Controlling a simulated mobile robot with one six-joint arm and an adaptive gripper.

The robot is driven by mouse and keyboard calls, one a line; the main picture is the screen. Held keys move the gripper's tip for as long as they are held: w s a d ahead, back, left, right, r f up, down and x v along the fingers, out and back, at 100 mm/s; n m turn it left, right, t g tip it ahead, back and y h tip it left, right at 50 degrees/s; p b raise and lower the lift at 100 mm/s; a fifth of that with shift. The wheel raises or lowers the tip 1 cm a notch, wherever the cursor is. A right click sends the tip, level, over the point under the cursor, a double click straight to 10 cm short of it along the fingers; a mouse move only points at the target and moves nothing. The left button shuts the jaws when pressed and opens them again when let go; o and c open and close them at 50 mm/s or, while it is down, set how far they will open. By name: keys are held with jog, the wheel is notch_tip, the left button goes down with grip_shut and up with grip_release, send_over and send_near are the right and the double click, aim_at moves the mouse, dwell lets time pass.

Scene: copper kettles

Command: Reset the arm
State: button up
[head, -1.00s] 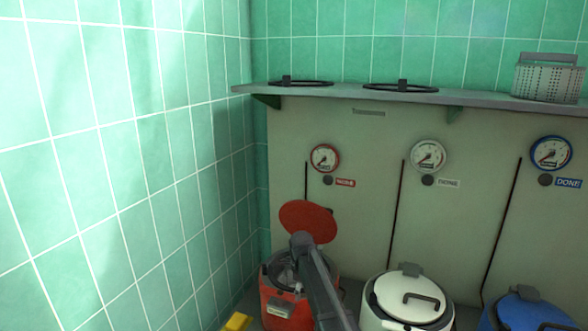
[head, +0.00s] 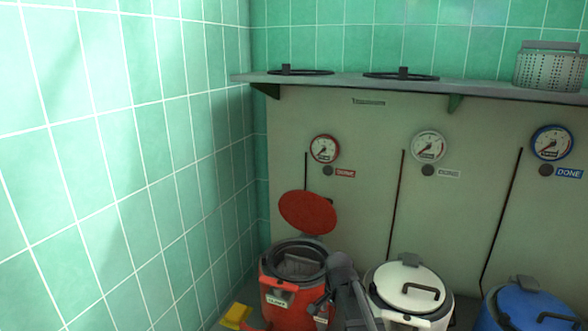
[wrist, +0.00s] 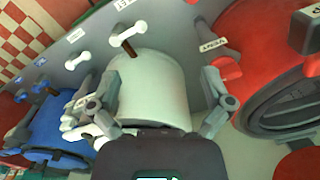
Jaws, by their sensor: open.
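My arm (head: 350,290) reaches in between the red kettle (head: 283,310) and the white kettle (head: 385,308) in the head view; my gripper is not clear there. In the wrist view my gripper (wrist: 160,88) is open, its fingers apart with nothing between the tips. The white kettle's pale body (wrist: 155,95) shows beyond the fingers. The red kettle (wrist: 280,35) fills the right side. In the head view the red kettle's red lid (head: 307,212) stands open and a grey mesh basket (head: 300,265) shows inside. The white kettle's lid (head: 409,288) is shut.
A blue kettle (head: 530,308) with its lid shut stands at the right. A shelf (head: 470,98) above carries a perforated basket (head: 550,68). Several gauges hang on the panel. A green tiled wall (head: 120,170) bounds the left. A yellow object (head: 236,316) lies left of the red kettle.

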jog(key=s+d+f+n+b, duration=0.1)
jog(key=s+d+n, duration=0.4)
jog(key=s+n, duration=0.4)
jog(key=shift+s+d, duration=0.15)
jog(key=shift+s, duration=1.1)
